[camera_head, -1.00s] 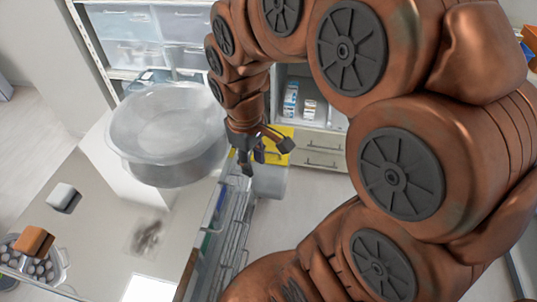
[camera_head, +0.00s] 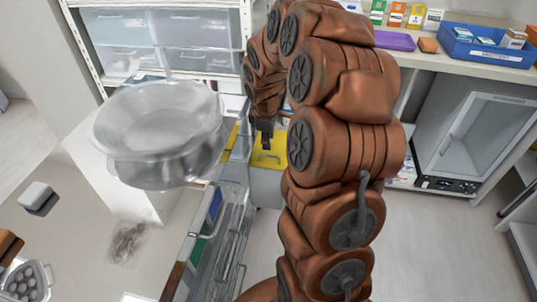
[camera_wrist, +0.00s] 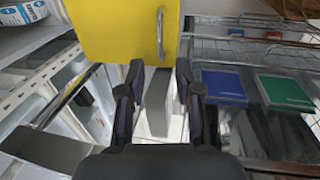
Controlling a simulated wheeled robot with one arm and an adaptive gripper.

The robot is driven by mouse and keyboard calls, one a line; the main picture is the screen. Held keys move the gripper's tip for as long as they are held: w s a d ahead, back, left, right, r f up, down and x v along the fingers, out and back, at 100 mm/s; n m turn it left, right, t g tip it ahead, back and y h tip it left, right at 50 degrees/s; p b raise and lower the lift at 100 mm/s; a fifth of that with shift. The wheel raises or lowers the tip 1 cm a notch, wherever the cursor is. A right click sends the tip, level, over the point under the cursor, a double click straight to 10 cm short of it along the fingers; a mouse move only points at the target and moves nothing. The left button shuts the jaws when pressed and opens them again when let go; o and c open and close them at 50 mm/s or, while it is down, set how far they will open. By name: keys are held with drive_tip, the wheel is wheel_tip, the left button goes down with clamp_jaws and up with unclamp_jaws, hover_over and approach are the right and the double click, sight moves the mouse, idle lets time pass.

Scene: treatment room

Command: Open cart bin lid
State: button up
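The yellow bin lid (camera_head: 272,158) sits on a pale bin (camera_head: 266,190) beside the cart, partly hidden by my arm in the head view. In the wrist view the yellow lid (camera_wrist: 120,30) fills the top middle, with a metal handle (camera_wrist: 160,35) on it. My gripper (camera_wrist: 160,82) is open, its two dark fingers apart, with nothing held between them. The fingertips are close to the lid's edge below the handle; whether they touch it I cannot tell. In the head view my gripper (camera_head: 266,143) is in front of the lid.
A cart with wire side racks (camera_head: 228,235) stands left of the bin, holding blue (camera_wrist: 222,85) and green (camera_wrist: 285,92) items. Shelves with drawers (camera_head: 160,28) stand behind. Open floor (camera_head: 425,235) lies to the right.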

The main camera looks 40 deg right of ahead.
hover_over(268, 163)
drive_tip(key=shift+f, duration=3.65)
drive_tip(key=shift+c, duration=0.4)
clamp_jaws()
